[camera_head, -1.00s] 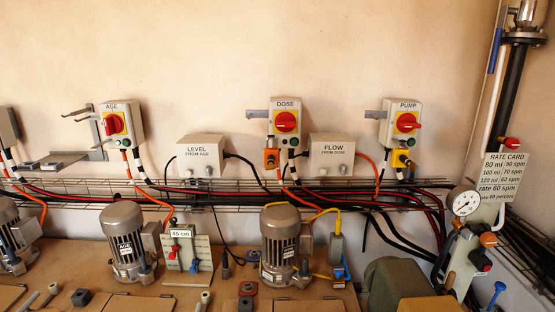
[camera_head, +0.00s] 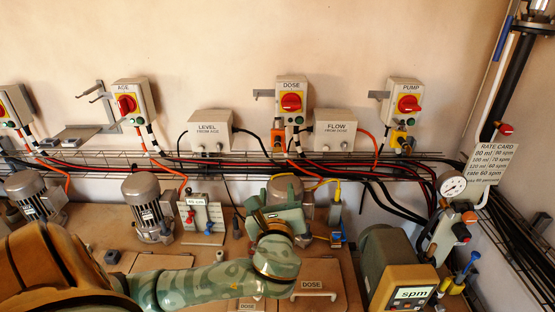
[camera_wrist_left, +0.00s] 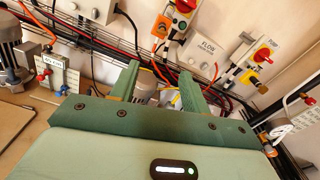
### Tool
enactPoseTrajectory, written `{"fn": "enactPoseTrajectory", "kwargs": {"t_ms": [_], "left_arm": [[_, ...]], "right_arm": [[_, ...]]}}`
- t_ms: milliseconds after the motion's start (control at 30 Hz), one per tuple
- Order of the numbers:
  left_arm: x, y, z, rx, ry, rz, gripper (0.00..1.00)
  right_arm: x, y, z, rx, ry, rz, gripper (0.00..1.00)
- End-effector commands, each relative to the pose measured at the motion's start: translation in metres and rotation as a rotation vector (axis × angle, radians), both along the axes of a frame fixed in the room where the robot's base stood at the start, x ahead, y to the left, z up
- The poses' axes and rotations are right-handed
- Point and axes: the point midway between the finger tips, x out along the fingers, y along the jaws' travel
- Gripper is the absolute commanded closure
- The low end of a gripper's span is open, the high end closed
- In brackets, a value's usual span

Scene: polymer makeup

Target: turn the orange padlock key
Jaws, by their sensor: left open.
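The orange padlock (camera_head: 278,137) hangs on the wall just under the left side of the DOSE switch box (camera_head: 292,95). It also shows in the left wrist view (camera_wrist_left: 161,27), near the top middle. Its key is too small to make out. My left gripper (camera_head: 274,192) is open and empty, in front of the middle motor and below the padlock in the picture, clear of it. In the left wrist view its two green fingers (camera_wrist_left: 158,78) stand apart, with the padlock beyond their tips. My right gripper is not in view.
A wire cable tray (camera_head: 100,157) with black and red cables runs along the wall below the boxes. The FLOW box (camera_head: 336,129) is right of the padlock. A yellow padlock (camera_head: 398,138) hangs under the PUMP box. Motors (camera_head: 148,207) stand on the bench.

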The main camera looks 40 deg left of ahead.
Motion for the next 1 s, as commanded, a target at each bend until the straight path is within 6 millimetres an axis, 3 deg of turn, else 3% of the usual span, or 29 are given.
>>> {"fn": "enactPoseTrajectory", "kwargs": {"t_ms": [267,700,1000], "left_arm": [[0.027,0.023,0.009,0.073,0.013,0.007,0.54],[0.107,0.091,0.008,0.067,0.012,0.007,0.54],[0.128,0.108,0.006,0.063,0.014,0.003,0.54]], "right_arm": [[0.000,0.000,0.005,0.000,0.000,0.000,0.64],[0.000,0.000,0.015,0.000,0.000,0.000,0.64],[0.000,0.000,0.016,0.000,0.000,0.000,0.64]]}}
